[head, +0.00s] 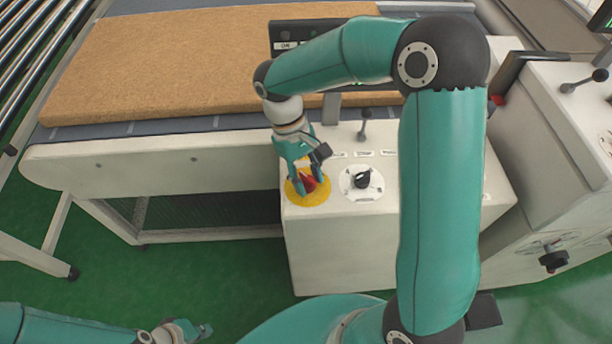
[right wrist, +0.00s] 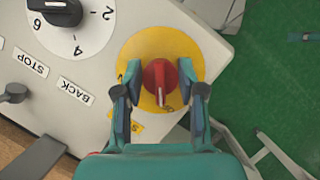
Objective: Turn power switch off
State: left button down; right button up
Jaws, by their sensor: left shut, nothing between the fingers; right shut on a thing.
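The red power switch (head: 309,184) sits on a round yellow plate (head: 318,198) at the left end of the white control panel. In the right wrist view the red knob (right wrist: 160,82) stands in the middle of the yellow plate (right wrist: 190,50), its long grip running roughly up and down the picture. My right gripper (head: 306,180) reaches down over it, with one finger on each side, shut on the knob; the fingers partly hide it in the head view. My left gripper (head: 200,330) is shut and empty at the bottom left, far from the panel.
A black numbered dial (head: 362,180) is right of the switch. A lever (head: 364,124) and labels including STOP (right wrist: 32,62) and BACK (right wrist: 75,90) are close by. A brown mattress (head: 190,60) lies on the conveyor behind. Green floor is open in front.

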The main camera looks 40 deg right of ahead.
jog(key=shift+w+r+n+h, duration=0.1)
jog(key=shift+w+n+h, duration=0.15)
jog(key=shift+n, duration=0.35)
jog(key=o, duration=1.1)
jog(key=shift+o, duration=0.2)
jog(key=shift+s, duration=0.1)
jog(key=v, duration=1.1)
jog(key=shift+r, duration=0.4)
jog(key=shift+a, duration=0.15)
